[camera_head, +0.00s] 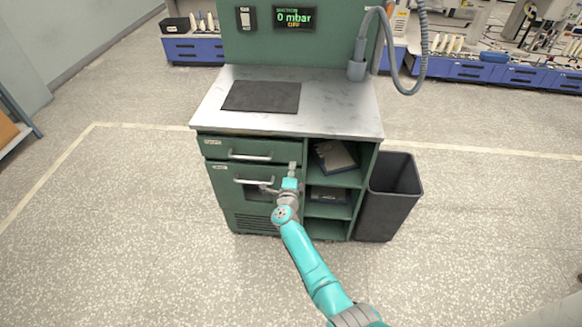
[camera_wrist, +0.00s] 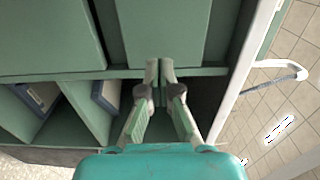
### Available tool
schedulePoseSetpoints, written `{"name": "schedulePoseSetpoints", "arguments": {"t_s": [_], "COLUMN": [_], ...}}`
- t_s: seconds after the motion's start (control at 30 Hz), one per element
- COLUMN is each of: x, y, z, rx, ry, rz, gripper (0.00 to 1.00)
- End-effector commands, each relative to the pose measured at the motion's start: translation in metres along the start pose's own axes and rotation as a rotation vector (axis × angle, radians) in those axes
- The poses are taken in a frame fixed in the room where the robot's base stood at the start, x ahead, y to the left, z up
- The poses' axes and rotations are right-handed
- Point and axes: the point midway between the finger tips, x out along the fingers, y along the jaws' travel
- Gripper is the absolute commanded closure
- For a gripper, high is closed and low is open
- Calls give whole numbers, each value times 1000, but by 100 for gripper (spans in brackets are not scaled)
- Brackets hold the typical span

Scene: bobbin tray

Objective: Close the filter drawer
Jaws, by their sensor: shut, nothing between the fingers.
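The green cabinet (camera_head: 268,222) has an upper drawer front (camera_head: 222,150) with a bar handle (camera_head: 250,156). Below it is a larger front (camera_head: 226,190) with its own handle and a dark window. Their labels are too small to read, so I cannot tell which is the filter drawer or how far it stands out. My gripper (camera_head: 292,168) is shut and empty, at the right end of these fronts, beside the open shelves. In the wrist view the closed fingertips (camera_wrist: 159,64) are close to green panels. A pale-edged front with a handle (camera_wrist: 290,66) shows at right; contact is unclear.
Open shelves (camera_head: 328,208) holding binders or boxes are right of the drawers. A dark bin (camera_head: 392,200) stands beside the cabinet. The grey worktop (camera_head: 330,110) carries a dark mat (camera_head: 262,97). A hose (camera_head: 422,60) hangs above. The floor in front is clear.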

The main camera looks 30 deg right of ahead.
Motion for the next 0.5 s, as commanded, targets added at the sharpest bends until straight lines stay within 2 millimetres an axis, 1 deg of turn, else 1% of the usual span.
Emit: {"name": "schedulePoseSetpoints", "arguments": {"t_s": [0.27,0.5], "x": [-30,-68], "y": [1,2], "z": [1,1], "rx": [0,-1], "ry": [-2,-3], "rz": [1,1], "gripper": [100,100]}}
